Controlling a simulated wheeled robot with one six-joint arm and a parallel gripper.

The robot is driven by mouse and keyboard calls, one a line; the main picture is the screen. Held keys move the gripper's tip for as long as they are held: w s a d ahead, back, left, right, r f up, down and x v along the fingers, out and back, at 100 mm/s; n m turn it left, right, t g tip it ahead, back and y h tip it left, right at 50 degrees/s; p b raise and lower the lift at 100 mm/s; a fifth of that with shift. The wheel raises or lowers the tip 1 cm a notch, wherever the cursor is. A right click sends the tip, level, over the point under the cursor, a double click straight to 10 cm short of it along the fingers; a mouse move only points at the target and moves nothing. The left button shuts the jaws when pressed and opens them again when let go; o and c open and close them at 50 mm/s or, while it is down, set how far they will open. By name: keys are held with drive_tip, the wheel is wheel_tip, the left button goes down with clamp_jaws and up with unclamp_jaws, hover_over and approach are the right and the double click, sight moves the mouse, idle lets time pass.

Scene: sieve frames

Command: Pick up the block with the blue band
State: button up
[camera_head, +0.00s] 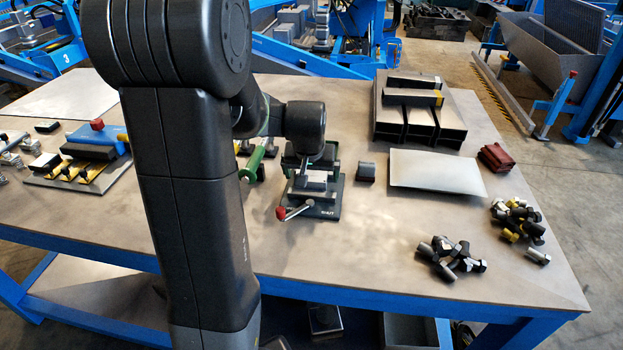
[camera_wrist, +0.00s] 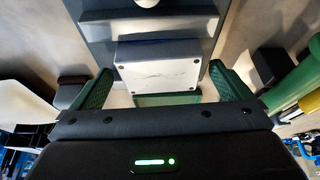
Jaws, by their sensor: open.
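No block with a blue band can be made out clearly in either view. My gripper (camera_wrist: 162,92) is open, with a green finger on each side of a light grey block-like piece with dark dots at its corners (camera_wrist: 157,64). I cannot tell whether the fingers touch it. In the head view my gripper (camera_head: 310,154) is over the back of a dark vise-like fixture (camera_head: 326,209) with a red-knobbed lever; its fingers are mostly hidden. A small dark block (camera_head: 366,172) stands right of the fixture, and shows at left in the wrist view (camera_wrist: 71,91).
A green cylinder (camera_head: 256,161) is close left of the fixture. A pale plate (camera_head: 436,172), a dark divided rack (camera_head: 420,127), a red-brown piece (camera_head: 495,157) and loose bolts (camera_head: 452,258) lie to the right. A blue clamp with a red knob (camera_head: 97,138) is at left. The front middle table is clear.

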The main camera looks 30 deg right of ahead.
drive_tip(key=shift+x, duration=0.8)
drive_tip(key=c, duration=1.4)
drive_tip(key=shift+r, duration=0.1)
drive_tip(key=shift+r, duration=0.1)
